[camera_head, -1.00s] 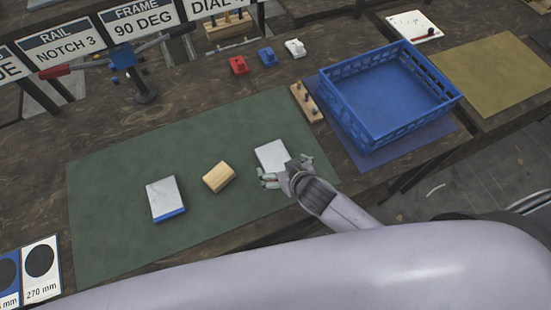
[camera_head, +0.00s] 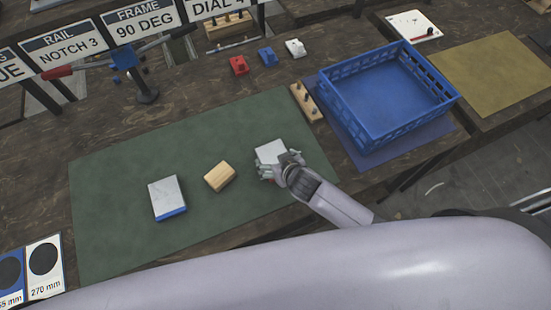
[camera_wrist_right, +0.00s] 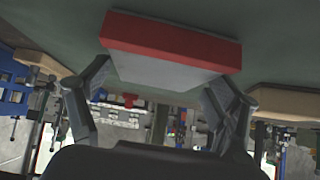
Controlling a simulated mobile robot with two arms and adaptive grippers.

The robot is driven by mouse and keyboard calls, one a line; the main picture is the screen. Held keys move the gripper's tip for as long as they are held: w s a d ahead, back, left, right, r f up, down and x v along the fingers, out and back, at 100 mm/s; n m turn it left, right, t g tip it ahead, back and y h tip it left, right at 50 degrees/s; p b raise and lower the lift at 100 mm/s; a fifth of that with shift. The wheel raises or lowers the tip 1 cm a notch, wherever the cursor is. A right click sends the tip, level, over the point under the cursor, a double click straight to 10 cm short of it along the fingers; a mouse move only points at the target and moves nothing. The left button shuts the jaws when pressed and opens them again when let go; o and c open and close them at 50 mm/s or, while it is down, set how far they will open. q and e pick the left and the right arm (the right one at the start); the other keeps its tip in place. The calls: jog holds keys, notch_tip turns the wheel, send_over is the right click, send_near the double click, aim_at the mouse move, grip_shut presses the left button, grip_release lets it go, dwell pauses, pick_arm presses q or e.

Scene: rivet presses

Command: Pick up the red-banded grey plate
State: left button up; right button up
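The red-banded grey plate (camera_head: 269,151) lies on the green mat, its near side partly hidden by my right gripper (camera_head: 279,168). In the right wrist view the plate's red band (camera_wrist_right: 170,42) runs along its far edge and its grey face (camera_wrist_right: 165,72) is towards me. The fingers of my right gripper (camera_wrist_right: 166,78) are spread, one at each side of the plate's near end. Whether they touch it I cannot tell. My left gripper is not in view.
On the green mat (camera_head: 130,165) lie a wooden block (camera_head: 220,176) and a blue-banded grey plate (camera_head: 166,195). A blue crate (camera_head: 385,140) stands to the right beyond a small peg board (camera_head: 306,102). Small red, blue and white parts sit behind the mat.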

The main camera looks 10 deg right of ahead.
jog(key=c, duration=1.3)
jog(key=shift+r, duration=0.1)
jog(key=shift+c, duration=0.5)
jog(key=shift+r, duration=0.1)
